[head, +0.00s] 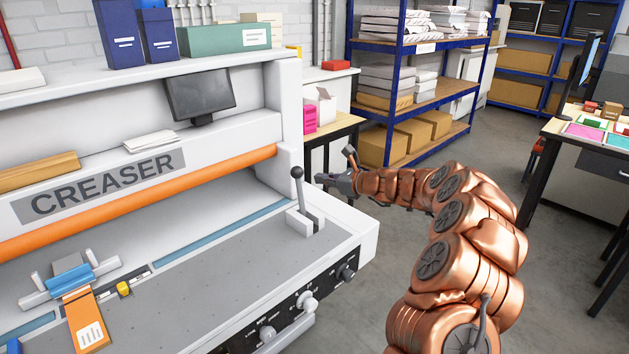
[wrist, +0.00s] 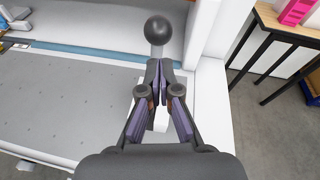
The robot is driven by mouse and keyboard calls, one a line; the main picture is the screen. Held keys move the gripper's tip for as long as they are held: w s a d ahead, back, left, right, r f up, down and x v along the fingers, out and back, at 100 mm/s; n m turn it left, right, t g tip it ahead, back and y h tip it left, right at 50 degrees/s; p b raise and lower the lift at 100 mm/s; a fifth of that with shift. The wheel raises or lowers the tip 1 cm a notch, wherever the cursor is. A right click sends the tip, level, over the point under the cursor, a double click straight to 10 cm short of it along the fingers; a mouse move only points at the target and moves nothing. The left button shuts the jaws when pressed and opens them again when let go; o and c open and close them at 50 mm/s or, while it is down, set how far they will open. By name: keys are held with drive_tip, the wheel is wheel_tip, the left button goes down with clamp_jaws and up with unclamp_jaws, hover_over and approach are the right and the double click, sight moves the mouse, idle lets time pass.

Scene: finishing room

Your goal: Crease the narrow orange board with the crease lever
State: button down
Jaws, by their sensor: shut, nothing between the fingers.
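The crease lever (head: 299,190) stands upright at the right end of the creaser bed, a grey stick with a round dark knob in a slotted white base. My gripper (head: 325,180) is just to the right of the lever in the head view. In the wrist view my gripper (wrist: 159,66) has its fingertips together with nothing between them, and the lever's knob (wrist: 158,30) shows just beyond the tips. I cannot tell whether they touch the lever. The narrow orange board (head: 86,318) lies on the bed at the lower left, its far end at a blue-and-white clamp (head: 70,282).
The creaser (head: 210,271) has a grey bed, an orange roller (head: 150,196) and knobs on its front. A side table (head: 345,128) stands behind the machine's right end. Open floor lies to the right.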

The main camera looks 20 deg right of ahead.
drive_tip(key=s+d+r+b, duration=0.1)
drive_tip(key=s+d+r, duration=0.3)
drive_tip(key=s, duration=0.1)
drive_tip(key=shift+s+d+r+b, duration=0.2)
drive_tip(key=shift+b, duration=0.1)
drive_tip(key=shift+a, duration=0.1)
